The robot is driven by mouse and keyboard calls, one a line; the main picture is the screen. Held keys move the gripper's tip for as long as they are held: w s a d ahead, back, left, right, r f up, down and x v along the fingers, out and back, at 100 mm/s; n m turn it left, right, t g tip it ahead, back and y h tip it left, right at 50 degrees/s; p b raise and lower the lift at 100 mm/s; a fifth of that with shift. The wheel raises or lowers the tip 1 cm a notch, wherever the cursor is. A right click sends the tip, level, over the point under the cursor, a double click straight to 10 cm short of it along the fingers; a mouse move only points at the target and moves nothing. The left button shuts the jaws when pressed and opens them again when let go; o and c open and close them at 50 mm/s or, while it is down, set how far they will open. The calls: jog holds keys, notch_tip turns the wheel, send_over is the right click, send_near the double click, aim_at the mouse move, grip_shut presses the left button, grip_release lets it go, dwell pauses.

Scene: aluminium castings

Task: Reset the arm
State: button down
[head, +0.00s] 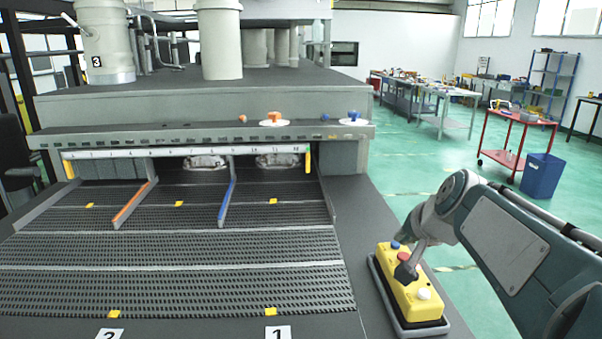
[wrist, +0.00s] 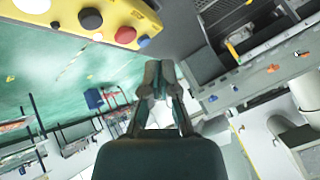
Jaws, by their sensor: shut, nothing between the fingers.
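My arm reaches in from the right in the head view. The box carries a blue button (head: 396,246), a red button (head: 404,256) and a white button (head: 424,294), and sits in a grey tray. In the wrist view my gripper (wrist: 160,68) is shut and empty, fingertips together, pointing up the picture. The yellow box (wrist: 110,12) shows there at the top left with several buttons.
A dark slatted conveyor (head: 180,265) with orange and blue dividers fills the left. Two metallic castings (head: 206,161) (head: 278,160) lie under the machine's front edge. A red trolley (head: 515,140) and blue bin (head: 542,175) stand on the open green floor behind.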

jog(key=s+a+f+n+g, duration=0.1)
jog(key=s+a+f+n, duration=0.1)
jog(key=s, duration=0.5)
jog(key=s+a+f+n+g, duration=0.1)
jog(key=s+a+f+n, duration=0.1)
jog(key=s, duration=0.5)
jog(key=s+a+f+n+g+h, duration=0.1)
jog(key=s+a+f+n, duration=0.1)
jog(key=s+f, duration=0.3)
jog(key=shift+s+a+f+n, duration=0.35)
jog(key=shift+s+a, duration=0.35)
jog(key=shift+s, duration=0.4)
